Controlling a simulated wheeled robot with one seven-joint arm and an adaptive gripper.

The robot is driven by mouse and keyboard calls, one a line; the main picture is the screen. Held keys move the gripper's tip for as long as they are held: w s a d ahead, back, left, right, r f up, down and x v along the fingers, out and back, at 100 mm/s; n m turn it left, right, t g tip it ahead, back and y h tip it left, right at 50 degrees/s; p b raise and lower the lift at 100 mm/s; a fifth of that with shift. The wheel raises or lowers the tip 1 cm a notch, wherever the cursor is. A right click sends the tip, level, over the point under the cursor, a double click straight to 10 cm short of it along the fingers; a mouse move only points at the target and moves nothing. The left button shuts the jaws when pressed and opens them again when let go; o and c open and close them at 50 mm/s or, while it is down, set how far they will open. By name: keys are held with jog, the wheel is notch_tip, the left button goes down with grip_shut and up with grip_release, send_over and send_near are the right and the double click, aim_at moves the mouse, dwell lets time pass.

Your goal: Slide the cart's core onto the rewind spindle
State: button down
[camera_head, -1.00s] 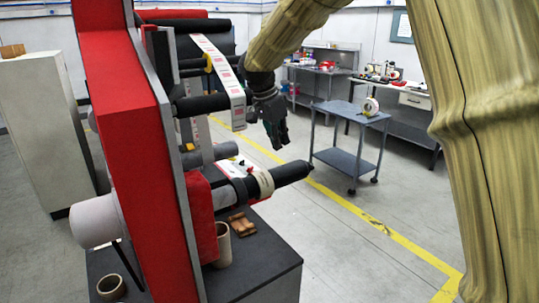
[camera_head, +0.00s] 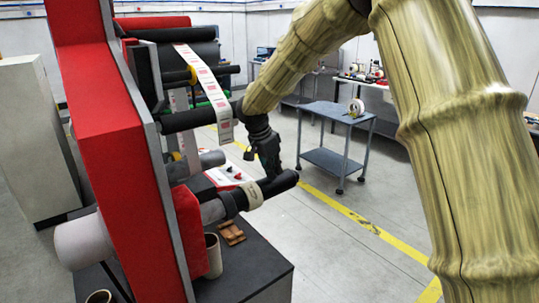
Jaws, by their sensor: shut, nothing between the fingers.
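The black rewind spindle (camera_head: 278,183) sticks out to the right from the red machine, low on its face. A pale cream core-like ring (camera_head: 253,195) sits around it, partway between the free end and the machine. My gripper (camera_head: 271,172) is shut and empty, pointing down just above or behind the spindle near its free end; I cannot tell whether they touch. The blue-grey cart (camera_head: 332,160) stands further back, with a pale roll (camera_head: 356,106) upright on its top.
The red machine (camera_head: 105,150) fills the left, with a label web (camera_head: 205,85) running over black rollers. A tan core (camera_head: 213,256) and brown wooden pieces (camera_head: 231,232) are on the dark base (camera_head: 255,258). Open floor with a yellow line lies to the right.

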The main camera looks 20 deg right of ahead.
aim_at(253, 186)
jog(key=a, duration=0.1)
jog(key=s+a+p, duration=0.1)
jog(key=a, duration=0.1)
jog(key=shift+s+a+r+p, duration=0.2)
jog(key=shift+a+p, duration=0.1)
jog(key=shift+a, duration=0.1)
jog(key=shift+f, duration=0.15)
jog(key=shift+s+a+f+b, duration=0.1)
jog(key=shift+s+a+b, duration=0.1)
jog(key=shift+a+b, duration=0.45)
jog(key=shift+s+a+b, duration=0.2)
jog(key=shift+s+a, duration=0.1)
jog(key=shift+a, duration=0.55)
jog(key=shift+s+a+b, duration=0.15)
jog(key=shift+s+a, duration=0.15)
jog(key=shift+a, duration=0.55)
